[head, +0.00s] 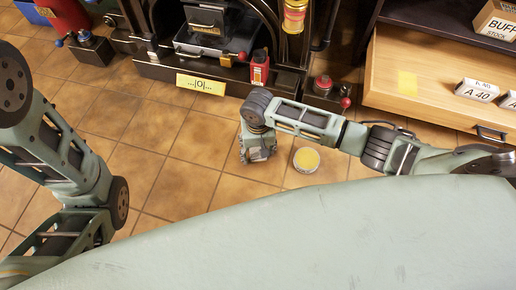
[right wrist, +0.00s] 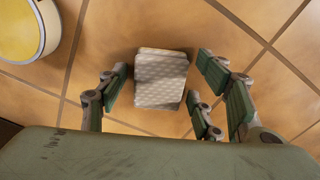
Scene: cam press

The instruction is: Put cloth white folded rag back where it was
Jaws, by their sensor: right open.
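The folded white rag (right wrist: 160,79) shows in the right wrist view as a pale, dimpled square pad over the floor tiles. In the head view I cannot make it out, as my right gripper (head: 258,156) covers that spot. My right gripper (right wrist: 160,90) is open, pointing down, with one finger left of the rag and two fingers right of it. Gaps show between the fingers and the rag. I cannot tell how high the fingertips are above the floor. My left arm is at the left of the head view, but its gripper is out of view.
A round tin with a yellow top (head: 306,160) stands on the floor just right of my right gripper. A black press (head: 210,30), a yellow sign (head: 201,84) and a red can (head: 260,68) are behind.

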